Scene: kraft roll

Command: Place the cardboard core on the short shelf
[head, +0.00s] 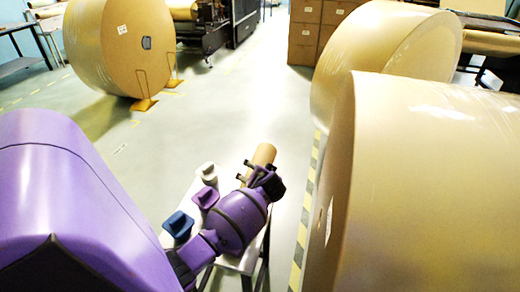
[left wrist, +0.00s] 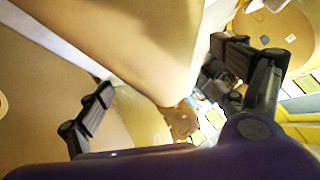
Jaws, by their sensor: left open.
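The cardboard core (head: 264,153) is a plain brown tube beyond my left gripper (head: 257,169). In the left wrist view, the core (left wrist: 150,45) fills the upper middle, close to the camera. The dark fingers of my left gripper are spread wide, one on each side of the core. I cannot tell whether either finger touches it. The far side of the core is hidden. A small light-topped table (head: 228,171) lies under the gripper; I cannot tell whether it is the short shelf. My right gripper is not in view.
Large wrapped paper rolls (head: 440,180) crowd the right, and another roll (head: 118,60) stands at the back left. The floor beyond the table is clear.

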